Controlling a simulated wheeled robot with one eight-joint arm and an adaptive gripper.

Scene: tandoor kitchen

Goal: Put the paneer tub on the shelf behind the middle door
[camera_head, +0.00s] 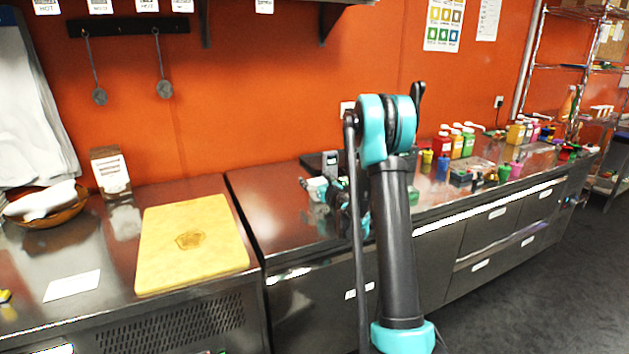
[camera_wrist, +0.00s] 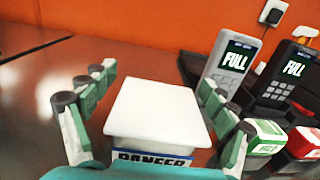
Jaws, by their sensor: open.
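The paneer tub (camera_wrist: 158,108) has a white lid and a blue-and-white label with partly visible "PANEER" lettering. It stands on the dark counter in the wrist view. My gripper (camera_wrist: 156,88) is open, with one finger on each side of the tub and gaps between fingers and lid. In the head view the gripper (camera_head: 337,196) is low over the counter, and a small white part of the tub (camera_head: 317,185) shows beside it. Cabinet fronts (camera_head: 322,313) with white labels run below the counter. My arm hides part of them, and I cannot tell which is the middle door.
Bottles (camera_head: 457,141) crowd the counter further right. A yellow cutting board (camera_head: 190,265) lies left. Open floor (camera_head: 540,270) lies right.

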